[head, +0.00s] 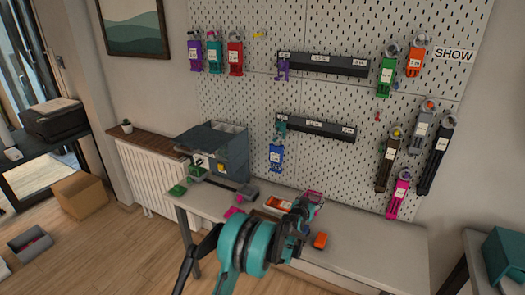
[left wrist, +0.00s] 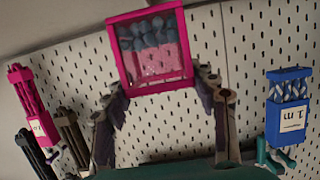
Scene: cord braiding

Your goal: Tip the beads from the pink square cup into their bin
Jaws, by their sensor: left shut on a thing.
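My left gripper (head: 301,210) is shut on the pink square cup (head: 314,196) and holds it above the workbench, in front of the pegboard. In the left wrist view the fingers (left wrist: 166,98) close on the sides of the pink cup (left wrist: 111,58). Grey-blue beads (left wrist: 150,35) show inside it, bunched toward the picture's top. A grey-blue bin unit (head: 222,160) stands on the bench, left of and apart from the cup. I cannot tell which of its compartments is for these beads. My right gripper is out of view.
Tagged holders (head: 398,195) hang on the pegboard (head: 430,100).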

